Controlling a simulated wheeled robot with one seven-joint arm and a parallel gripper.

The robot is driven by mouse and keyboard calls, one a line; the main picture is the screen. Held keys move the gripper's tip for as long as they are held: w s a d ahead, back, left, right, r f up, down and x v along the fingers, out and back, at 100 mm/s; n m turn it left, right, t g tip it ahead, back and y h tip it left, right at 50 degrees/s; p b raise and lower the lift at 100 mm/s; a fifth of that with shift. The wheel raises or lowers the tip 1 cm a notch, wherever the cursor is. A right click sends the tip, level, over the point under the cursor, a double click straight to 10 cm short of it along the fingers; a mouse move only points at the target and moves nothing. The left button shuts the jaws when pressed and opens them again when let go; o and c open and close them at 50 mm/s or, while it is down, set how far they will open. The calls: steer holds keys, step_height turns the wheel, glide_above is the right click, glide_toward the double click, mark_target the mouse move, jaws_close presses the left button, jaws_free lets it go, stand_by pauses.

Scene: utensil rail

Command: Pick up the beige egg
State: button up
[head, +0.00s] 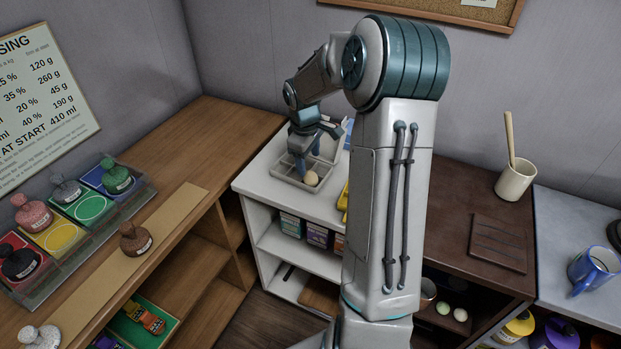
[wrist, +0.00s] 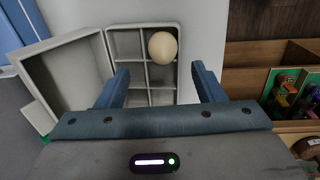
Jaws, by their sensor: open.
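The beige egg (wrist: 163,46) sits in a far right compartment of a grey divided tray (wrist: 128,42) in the wrist view. My gripper (wrist: 160,75) is open. Its two blue fingers stand apart on either side of the tray in the picture, with nothing between them touching the egg. In the head view my gripper (head: 303,165) is over the tray, just beside the egg; the exact height gap cannot be told.
A pale open box (wrist: 70,80) stands beside the tray in the wrist view. A wooden counter (head: 200,150) with several coloured weights is at left. A dark counter with a cup (head: 515,181) is at right. Bare white top surrounds the tray's left side.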

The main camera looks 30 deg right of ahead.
mark_target(310, 173)
steer(key=shift+s+d+f+p, duration=0.15)
steer(key=shift+f+p, duration=0.35)
steer(key=shift+f, duration=2.2)
steer(key=c, duration=0.7)
